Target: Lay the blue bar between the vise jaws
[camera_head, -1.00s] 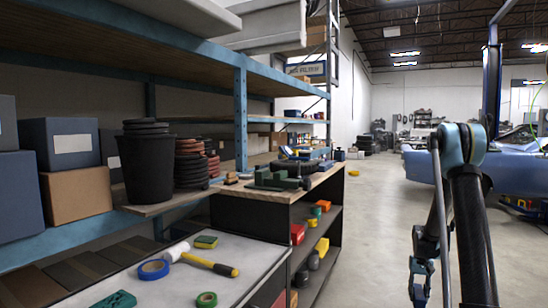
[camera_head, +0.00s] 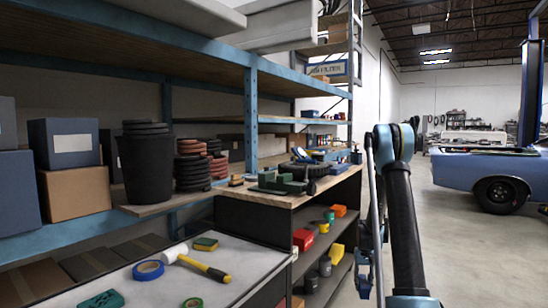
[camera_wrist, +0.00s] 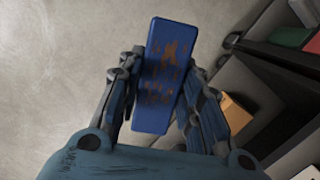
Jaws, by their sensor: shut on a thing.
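The blue bar (camera_wrist: 165,75), with worn orange-brown marks, is in the wrist view. My gripper (camera_wrist: 163,88) is shut on it, with a finger along each long side, and holds it clear above the floor. The green vise (camera_head: 283,181) stands on the wooden top of the workbench (camera_head: 322,192), left of my arm. The gap between its jaws is too small to judge from here.
A grey table with a hammer (camera_head: 204,267), blue tape (camera_head: 148,270) and a sponge (camera_head: 206,243) is at front left. Shelves under the bench hold coloured boxes. A black bucket (camera_head: 145,170) stands on the blue rack. Open floor lies right of the bench.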

